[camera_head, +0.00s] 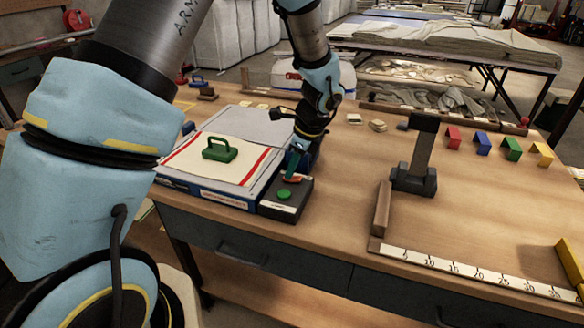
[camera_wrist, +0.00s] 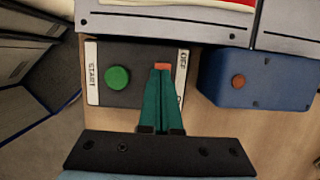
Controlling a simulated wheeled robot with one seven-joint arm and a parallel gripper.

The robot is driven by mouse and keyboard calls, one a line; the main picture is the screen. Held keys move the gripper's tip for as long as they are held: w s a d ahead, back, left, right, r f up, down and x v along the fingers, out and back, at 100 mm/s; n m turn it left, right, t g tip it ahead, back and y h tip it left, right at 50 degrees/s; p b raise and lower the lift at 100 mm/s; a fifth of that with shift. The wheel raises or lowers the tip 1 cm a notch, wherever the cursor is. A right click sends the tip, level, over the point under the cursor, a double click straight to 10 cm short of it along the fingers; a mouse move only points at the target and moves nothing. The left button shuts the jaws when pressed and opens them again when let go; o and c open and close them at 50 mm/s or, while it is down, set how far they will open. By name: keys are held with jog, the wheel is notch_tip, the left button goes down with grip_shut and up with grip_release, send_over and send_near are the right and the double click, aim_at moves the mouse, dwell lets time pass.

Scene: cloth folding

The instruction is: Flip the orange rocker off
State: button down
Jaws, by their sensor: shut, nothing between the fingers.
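The orange rocker (camera_wrist: 162,66) sits on a dark control box (camera_wrist: 125,52), towards the end labelled OFF. It also shows in the head view (camera_head: 293,179), partly behind my gripper. A round green button (camera_wrist: 117,78) is on the same box, near the START label (camera_wrist: 92,74). My gripper (camera_wrist: 160,72) is shut, its green fingers together and empty, with the tips right at the rocker's edge. I cannot tell whether they touch it. In the head view my gripper (camera_head: 297,165) points down over the box. The rocker's tilt is too small to read.
A blue block with an orange knob (camera_wrist: 238,82) stands beside the box. A folding board with cloth and a green handle (camera_head: 220,149) lies left of the box. A dark post on a base (camera_head: 416,165) and a ruler strip (camera_head: 470,272) are to the right.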

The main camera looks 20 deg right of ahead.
jog(key=shift+s+d, duration=0.55)
jog(key=shift+d, duration=0.05)
jog(key=shift+r, duration=0.15)
jog(key=shift+r+p, duration=0.3)
jog(key=shift+p, duration=0.25)
jog(key=v, duration=1.3)
jog(key=shift+s+d, duration=0.25)
jog(key=shift+d, duration=0.05)
